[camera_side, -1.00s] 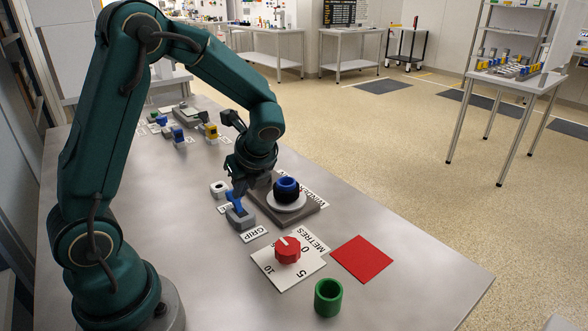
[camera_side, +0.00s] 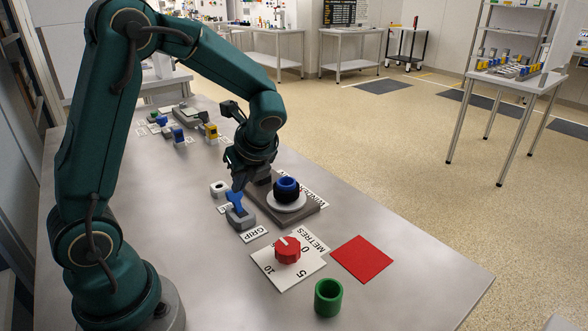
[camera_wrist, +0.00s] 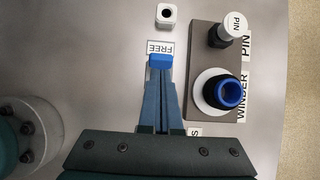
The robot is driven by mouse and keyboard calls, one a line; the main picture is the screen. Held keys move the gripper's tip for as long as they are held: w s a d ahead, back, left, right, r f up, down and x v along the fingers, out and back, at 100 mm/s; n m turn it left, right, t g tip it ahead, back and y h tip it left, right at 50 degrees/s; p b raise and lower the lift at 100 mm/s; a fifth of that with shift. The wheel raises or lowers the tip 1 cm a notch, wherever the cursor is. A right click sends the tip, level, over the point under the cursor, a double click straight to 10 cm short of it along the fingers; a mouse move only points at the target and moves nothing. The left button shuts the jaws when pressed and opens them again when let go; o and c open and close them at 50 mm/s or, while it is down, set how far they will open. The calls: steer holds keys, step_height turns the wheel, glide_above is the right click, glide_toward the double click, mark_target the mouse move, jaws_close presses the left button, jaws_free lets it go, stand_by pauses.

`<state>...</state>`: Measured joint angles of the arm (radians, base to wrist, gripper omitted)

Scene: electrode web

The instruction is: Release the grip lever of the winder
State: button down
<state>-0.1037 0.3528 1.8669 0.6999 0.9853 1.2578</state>
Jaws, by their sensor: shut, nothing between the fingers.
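The blue grip lever (camera_side: 236,200) stands on a small grey base (camera_side: 241,220) beside the winder, behind the GRIP label (camera_side: 254,234). My gripper (camera_side: 237,187) is shut and empty, its fingertips right at the top of the lever; whether they touch is unclear. In the wrist view the lever's blue end (camera_wrist: 160,60) shows just beyond my fingertips (camera_wrist: 159,72), at the FREE label (camera_wrist: 160,47). The fingers hide the rest of the lever there. The winder (camera_side: 286,190) has a blue and black core on a white disc, on a grey-brown block.
A white block with a hole (camera_wrist: 166,16) lies beyond the FREE label. A pin (camera_wrist: 233,27) stands on the winder block. In front are a red METRES dial (camera_side: 288,250), a red square (camera_side: 362,258) and a green cup (camera_side: 328,297). Small coloured parts (camera_side: 178,134) lie farther back.

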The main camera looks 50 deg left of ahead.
steer(key=shift+w+d+r, duration=0.1)
steer(key=shift+d+r, duration=0.05)
steer(key=shift+d, duration=0.25)
steer(key=v, duration=1.2)
steer(key=shift+r, duration=0.25)
steer(key=shift+a, duration=0.1)
